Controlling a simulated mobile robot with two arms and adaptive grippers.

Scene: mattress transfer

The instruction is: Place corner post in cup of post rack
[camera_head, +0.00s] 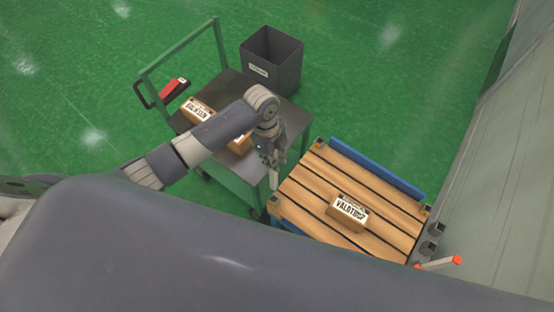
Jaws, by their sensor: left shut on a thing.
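My left gripper (267,152) is above the gap between the green cart and the slatted wooden platform. It is shut on a slim pale piece (274,179), which hangs down and looks like a corner post; the fingers hide its upper part. Two dark square cups (432,238), which look like part of the post rack, are beside the platform's right corner. A pale post with red ends (438,264) lies tilted just below them, apart from my gripper. My right gripper is not in view.
The wooden platform (385,212) has blue side rails and carries a labelled brown box (347,212). The green cart (237,177) holds brown boxes (198,110), partly behind my arm. A dark bin (271,60) stands behind it. A grey wall (510,170) bounds the right.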

